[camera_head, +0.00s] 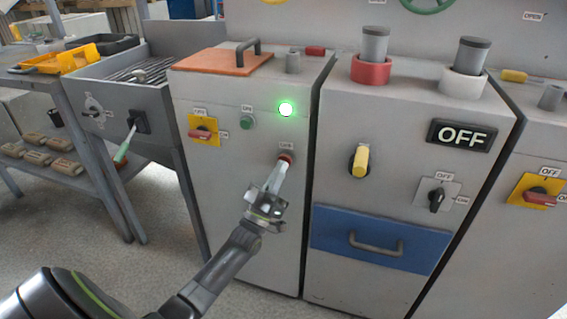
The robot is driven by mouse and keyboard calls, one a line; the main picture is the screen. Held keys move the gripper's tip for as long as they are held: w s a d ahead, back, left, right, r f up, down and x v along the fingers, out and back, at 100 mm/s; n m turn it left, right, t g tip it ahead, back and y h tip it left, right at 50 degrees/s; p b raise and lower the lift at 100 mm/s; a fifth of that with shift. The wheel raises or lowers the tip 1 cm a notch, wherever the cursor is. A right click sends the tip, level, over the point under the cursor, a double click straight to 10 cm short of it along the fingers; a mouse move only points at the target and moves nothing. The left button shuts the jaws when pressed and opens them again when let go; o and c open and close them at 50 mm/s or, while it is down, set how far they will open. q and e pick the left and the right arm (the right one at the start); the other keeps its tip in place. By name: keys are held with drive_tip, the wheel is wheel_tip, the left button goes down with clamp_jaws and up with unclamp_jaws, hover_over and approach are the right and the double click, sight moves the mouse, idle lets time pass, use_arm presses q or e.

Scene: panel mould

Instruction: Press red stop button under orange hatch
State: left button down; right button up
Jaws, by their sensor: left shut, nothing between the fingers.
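The orange hatch (222,61) with a dark handle lies closed on top of a grey cabinet. On that cabinet's front, the red stop button (287,154) sits below a lit green lamp. My left gripper (283,166) is shut, with its fingertips pointing up at the button from just below it. The fingertips overlap the button's lower part in the picture, and I cannot tell whether they touch it or how far it is pushed in. My right gripper is not in view.
The same panel holds the lit green lamp (286,109), a green button (247,122) and a yellow switch plate with a red handle (203,132). The cabinet to the right has a yellow knob (360,161), an OFF sign (461,136) and a blue drawer (378,240).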

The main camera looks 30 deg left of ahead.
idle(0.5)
use_arm(q)
drive_tip(key=shift+s+d+p, duration=0.25)
drive_tip(key=shift+s+p, duration=0.2)
drive_tip(key=shift+s, duration=0.3)
drive_tip(key=shift+y, duration=0.3)
drive_tip(key=s+p, duration=0.1)
drive_tip(key=s, duration=0.1)
drive_tip(key=s+d+p, duration=0.1)
drive_tip(key=s, duration=0.2)
idle(0.5)
